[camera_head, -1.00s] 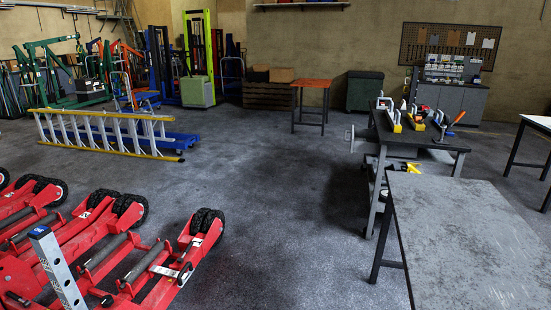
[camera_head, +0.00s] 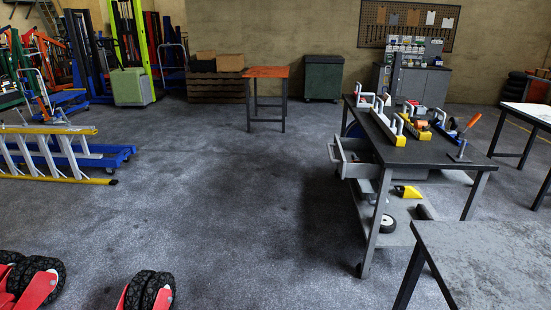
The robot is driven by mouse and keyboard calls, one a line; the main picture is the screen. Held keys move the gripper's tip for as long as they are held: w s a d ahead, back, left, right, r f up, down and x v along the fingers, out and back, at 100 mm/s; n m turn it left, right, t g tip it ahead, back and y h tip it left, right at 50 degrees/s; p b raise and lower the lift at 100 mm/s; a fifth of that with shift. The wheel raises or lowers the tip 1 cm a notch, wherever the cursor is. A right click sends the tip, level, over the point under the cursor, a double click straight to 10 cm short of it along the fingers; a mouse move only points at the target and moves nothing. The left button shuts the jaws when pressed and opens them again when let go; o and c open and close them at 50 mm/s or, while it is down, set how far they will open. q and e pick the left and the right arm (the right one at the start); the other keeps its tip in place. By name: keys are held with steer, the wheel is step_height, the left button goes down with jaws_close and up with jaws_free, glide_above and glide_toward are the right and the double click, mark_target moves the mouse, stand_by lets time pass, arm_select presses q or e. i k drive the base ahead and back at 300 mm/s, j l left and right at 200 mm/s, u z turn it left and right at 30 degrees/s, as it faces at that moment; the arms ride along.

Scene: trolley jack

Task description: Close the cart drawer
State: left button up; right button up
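The grey cart (camera_head: 412,152) stands right of centre in the head view, with a dark top and a lower shelf. Its drawer (camera_head: 362,170) sticks out from the left side, under the top, and is open. Several yellow, white and red tools lie on the cart top. Neither of my grippers shows in the view.
A worn grey table (camera_head: 485,262) fills the lower right, close to the cart's front. Red jacks with black wheels (camera_head: 148,292) lie at the lower left. A yellow ladder (camera_head: 55,153) lies at the left. The floor (camera_head: 225,205) left of the cart is clear.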

mark_target(343, 147)
steer(key=i+j+z, duration=0.25)
steer(key=i+z, duration=0.15)
steer(key=i+j+z, duration=0.35)
steer(key=i+j, duration=0.15)
steer(key=i, duration=0.1)
